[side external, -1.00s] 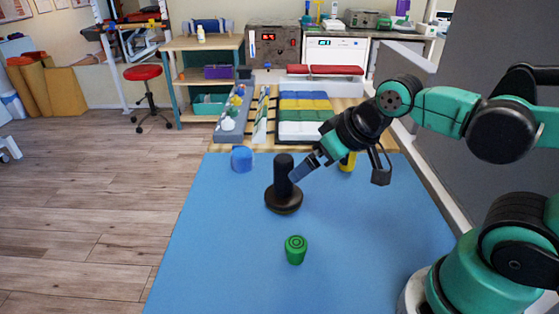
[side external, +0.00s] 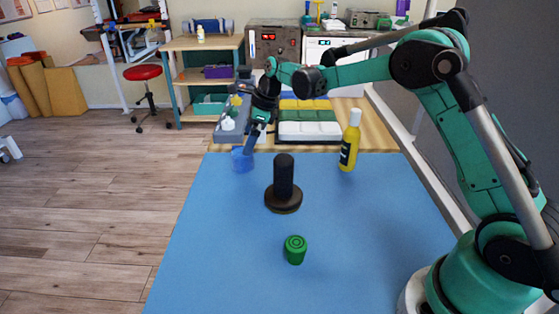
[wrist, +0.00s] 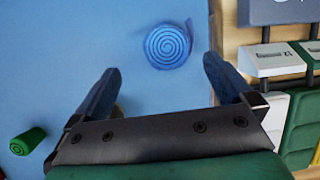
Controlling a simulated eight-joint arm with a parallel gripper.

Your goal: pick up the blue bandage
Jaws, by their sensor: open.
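The blue bandage (side external: 239,162) is a rolled cylinder near the far left corner of the blue table top. In the wrist view its spiral end (wrist: 168,46) shows in full, just beyond and between the fingertips. My gripper (side external: 248,150) is open and empty, pointing down at the bandage. In the side view its fingers overlap the roll's right upper part. In the wrist view the gripper (wrist: 163,65) has a finger on either side of the roll's line, and the roll is not between them.
A black upright post on a round base (side external: 284,190), a green roll (side external: 296,250) and a yellow bottle (side external: 350,142) stand on the blue table top (side external: 220,270). Behind the bandage are a grey tray (side external: 228,137) and a multicoloured rack (side external: 310,128). The front left surface is clear.

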